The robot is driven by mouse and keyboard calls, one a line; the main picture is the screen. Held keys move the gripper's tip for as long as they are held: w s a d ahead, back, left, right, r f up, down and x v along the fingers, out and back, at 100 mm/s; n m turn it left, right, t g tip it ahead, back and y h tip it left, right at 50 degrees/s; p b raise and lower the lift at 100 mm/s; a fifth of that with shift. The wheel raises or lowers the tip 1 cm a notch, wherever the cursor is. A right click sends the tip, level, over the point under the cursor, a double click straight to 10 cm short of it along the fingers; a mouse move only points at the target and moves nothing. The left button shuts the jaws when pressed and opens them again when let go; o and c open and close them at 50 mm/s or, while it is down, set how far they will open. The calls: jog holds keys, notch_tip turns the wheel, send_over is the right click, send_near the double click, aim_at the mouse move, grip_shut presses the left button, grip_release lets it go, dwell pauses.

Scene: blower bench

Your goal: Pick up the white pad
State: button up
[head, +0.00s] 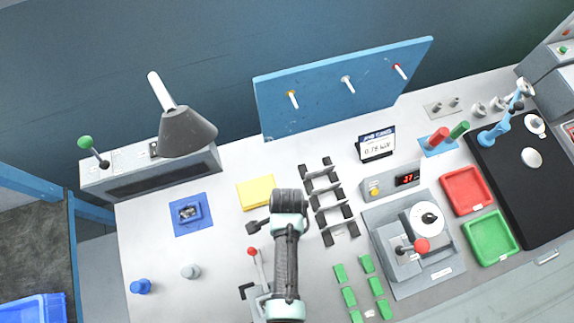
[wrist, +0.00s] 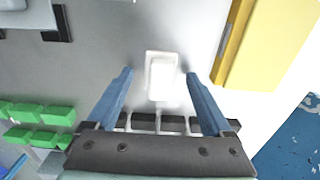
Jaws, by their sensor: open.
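The white pad (wrist: 161,78) is a small rounded rectangle with a raised rim, lying on the grey bench top in the wrist view. My gripper (wrist: 159,73) is open, with one blue finger on each side of the pad and a visible gap on both sides. The pad appears between the fingertips; how far above it they are I cannot tell. In the head view I cannot make out the pad; my arm covers part of the bench there.
A yellow block (wrist: 236,45) lies right of the pad in the wrist view and shows in the head view (head: 257,192). Green blocks (wrist: 40,113) lie to the left. A black rack (head: 326,200) and a lever with a red knob (head: 252,251) stand near my arm.

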jog(key=shift+c, duration=0.3)
grip_shut()
dwell(0.3)
notch_tip(320, 180, up, 10)
dwell(0.6)
